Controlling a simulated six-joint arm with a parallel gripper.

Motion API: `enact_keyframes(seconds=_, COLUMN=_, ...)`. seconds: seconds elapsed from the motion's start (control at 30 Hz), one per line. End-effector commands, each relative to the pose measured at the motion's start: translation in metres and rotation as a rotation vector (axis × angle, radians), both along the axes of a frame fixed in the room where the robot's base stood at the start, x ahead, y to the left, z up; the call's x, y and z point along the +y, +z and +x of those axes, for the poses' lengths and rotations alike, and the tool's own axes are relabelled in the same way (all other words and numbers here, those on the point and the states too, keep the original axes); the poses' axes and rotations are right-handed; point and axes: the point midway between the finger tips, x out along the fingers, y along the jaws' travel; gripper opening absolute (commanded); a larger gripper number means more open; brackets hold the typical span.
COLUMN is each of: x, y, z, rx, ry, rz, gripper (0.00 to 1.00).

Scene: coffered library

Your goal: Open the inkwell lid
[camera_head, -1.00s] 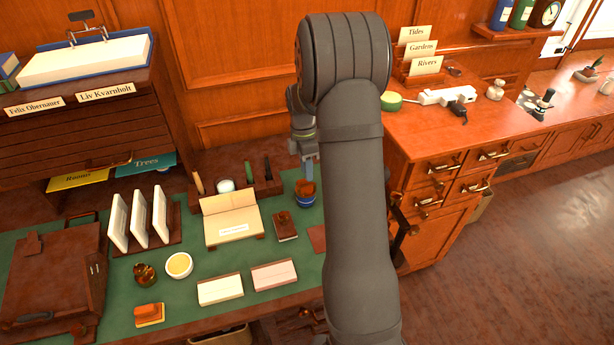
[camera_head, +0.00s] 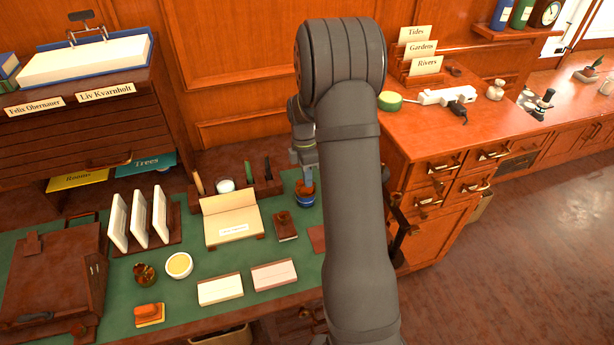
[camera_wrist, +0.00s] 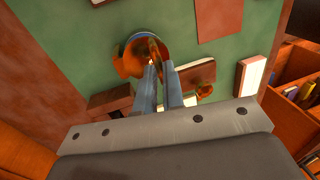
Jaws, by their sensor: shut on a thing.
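The inkwell (camera_head: 305,201) is a small round blue pot with a brown-orange lid, standing on the green desk mat near its back right. My gripper (camera_head: 306,183) reaches down to it from above. In the wrist view the two blue-grey fingers of my gripper (camera_wrist: 157,66) are close together at the edge of the inkwell's glossy brown-orange lid (camera_wrist: 133,58), shut on it. The fingers hide part of the lid, and I cannot tell how far it is tilted.
A pen rack (camera_head: 236,190) stands left of the inkwell, with a cream card stand (camera_head: 231,218) in front of it. A small brown book (camera_head: 285,226) lies close at the front left. A drawer cabinet (camera_head: 440,165) stands to the right.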

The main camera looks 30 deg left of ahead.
Motion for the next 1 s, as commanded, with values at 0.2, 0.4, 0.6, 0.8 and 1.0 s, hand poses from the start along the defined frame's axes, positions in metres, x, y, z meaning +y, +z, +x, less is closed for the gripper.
enact_keyframes(seconds=0.2, x=0.003, y=0.002, z=0.003, rx=0.033, ry=0.0, rz=-0.033, gripper=0.0)
enact_keyframes(seconds=0.4, x=0.009, y=0.006, z=0.009, rx=0.117, ry=0.001, rz=-0.115, gripper=0.0)
enact_keyframes(seconds=0.6, x=0.017, y=0.01, z=0.016, rx=0.217, ry=0.001, rz=-0.216, gripper=0.0)
enact_keyframes(seconds=0.8, x=0.023, y=0.013, z=0.022, rx=0.301, ry=0.001, rz=-0.301, gripper=0.0)
enact_keyframes(seconds=1.0, x=0.027, y=0.015, z=0.027, rx=0.355, ry=0.001, rz=-0.353, gripper=0.0)
